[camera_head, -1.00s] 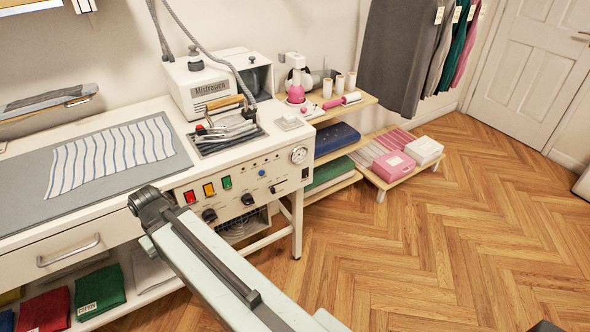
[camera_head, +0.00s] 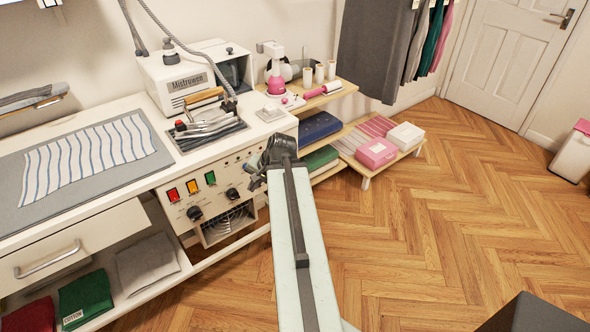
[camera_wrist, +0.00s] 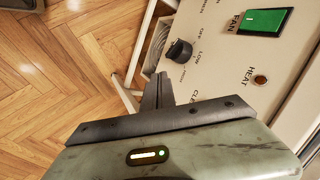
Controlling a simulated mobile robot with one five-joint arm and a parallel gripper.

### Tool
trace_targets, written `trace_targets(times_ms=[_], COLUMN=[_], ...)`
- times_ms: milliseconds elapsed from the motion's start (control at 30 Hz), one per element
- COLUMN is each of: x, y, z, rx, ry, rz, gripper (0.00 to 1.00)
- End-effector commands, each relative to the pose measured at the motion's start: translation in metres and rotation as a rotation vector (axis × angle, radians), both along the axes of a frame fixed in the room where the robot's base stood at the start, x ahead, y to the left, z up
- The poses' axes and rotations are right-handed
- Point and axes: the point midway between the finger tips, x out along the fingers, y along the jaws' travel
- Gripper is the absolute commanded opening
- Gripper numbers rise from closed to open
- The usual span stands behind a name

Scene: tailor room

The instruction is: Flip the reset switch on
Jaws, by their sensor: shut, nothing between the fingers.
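The white control panel (camera_head: 215,197) under the worktop carries red (camera_head: 173,195), orange (camera_head: 192,187) and green (camera_head: 210,178) rocker switches and black knobs. No switch marked reset can be made out; my arm hides the panel's right part. My gripper (camera_head: 258,176) is in front of the panel, right of the green switch. In the wrist view the shut, empty fingers (camera_wrist: 158,90) point toward the panel, near a black knob (camera_wrist: 180,51). The green switch (camera_wrist: 264,21), marked FAN, is above right, and a small round brown indicator (camera_wrist: 260,80) is by the word HEAT.
An open drawer (camera_head: 75,245) sticks out at left. A low shelf with a pink box (camera_head: 376,153) stands right of the bench.

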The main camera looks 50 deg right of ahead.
Motion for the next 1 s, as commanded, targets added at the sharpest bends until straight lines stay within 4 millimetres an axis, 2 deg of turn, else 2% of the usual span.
trace_targets(times_ms=[33,100,200,300,433,767,1000], x=[-0.024,-0.053,-0.091,-0.116,-0.127,-0.127,-0.123], y=[-0.041,-0.088,-0.136,-0.163,-0.174,-0.174,-0.180], z=[0.003,0.011,0.020,0.026,0.029,0.028,0.007], rx=[0.025,0.058,0.090,0.108,0.118,0.116,0.115], ry=[-0.045,-0.109,-0.183,-0.230,-0.253,-0.251,-0.251], rz=[-0.126,-0.282,-0.450,-0.551,-0.597,-0.595,-0.598], gripper=[0.00,0.00,0.00,0.00,0.00,0.00,0.00])
